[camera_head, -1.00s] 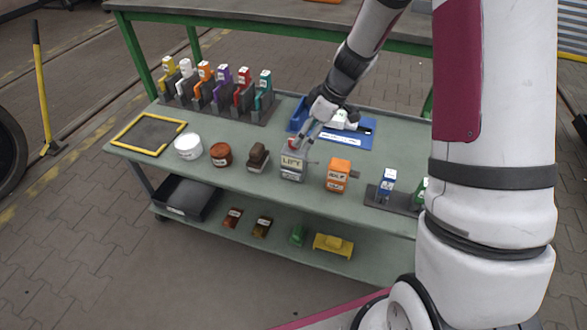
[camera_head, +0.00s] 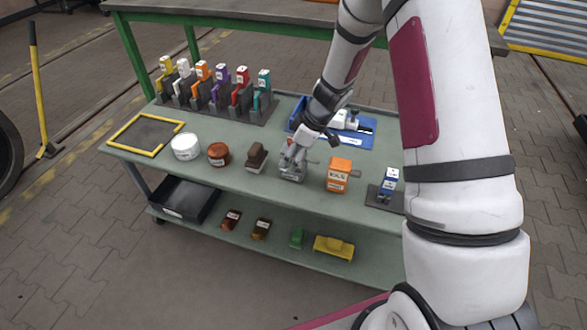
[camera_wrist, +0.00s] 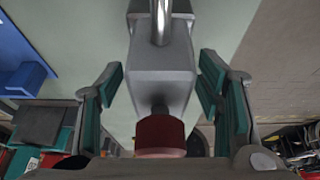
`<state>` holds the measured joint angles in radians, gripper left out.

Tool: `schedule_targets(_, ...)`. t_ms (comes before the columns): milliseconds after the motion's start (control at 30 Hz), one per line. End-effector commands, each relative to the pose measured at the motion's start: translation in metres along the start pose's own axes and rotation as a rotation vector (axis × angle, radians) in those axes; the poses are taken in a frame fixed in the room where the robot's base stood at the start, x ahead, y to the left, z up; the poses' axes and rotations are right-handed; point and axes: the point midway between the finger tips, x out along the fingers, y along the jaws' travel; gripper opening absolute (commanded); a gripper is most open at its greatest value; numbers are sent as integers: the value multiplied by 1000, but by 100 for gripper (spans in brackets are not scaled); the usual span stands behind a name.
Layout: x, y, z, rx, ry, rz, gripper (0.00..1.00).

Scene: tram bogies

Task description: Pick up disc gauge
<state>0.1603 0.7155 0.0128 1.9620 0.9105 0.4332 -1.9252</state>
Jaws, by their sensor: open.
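A grey box-shaped device (camera_head: 292,175) stands near the front edge of the green table. In the wrist view the grey device (camera_wrist: 161,82) shows a metal rod (camera_wrist: 161,22) and a dark red knob (camera_wrist: 160,132). My gripper (camera_head: 292,157) is right at the device and hides much of it. In the wrist view my gripper (camera_wrist: 161,78) is open, with one teal-padded finger on each side of the device and gaps between. I cannot read any label naming a disc gauge, so I cannot tell which thing it is.
An orange box (camera_head: 339,175) stands close to the right, a brown block (camera_head: 256,158) to the left. Farther left are a brown round tin (camera_head: 218,154) and a white tub (camera_head: 186,147). A blue tray (camera_head: 361,140) lies behind. A rack of coloured tools (camera_head: 215,103) stands at the back left.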

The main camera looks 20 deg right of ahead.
Motion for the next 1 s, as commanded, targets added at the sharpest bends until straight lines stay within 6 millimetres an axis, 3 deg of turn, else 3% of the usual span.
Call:
schedule_targets(67,0,0,0,0,0,0,60)
schedule_targets(100,0,0,0,0,0,0,55)
schedule_targets(300,-1,0,0,0,0,0,10)
schedule_targets(367,-1,0,0,0,0,0,0)
schedule_targets(767,-6,1,-3,0,3,2,0)
schedule_targets(1000,-38,1,-17,-3,5,5,0)
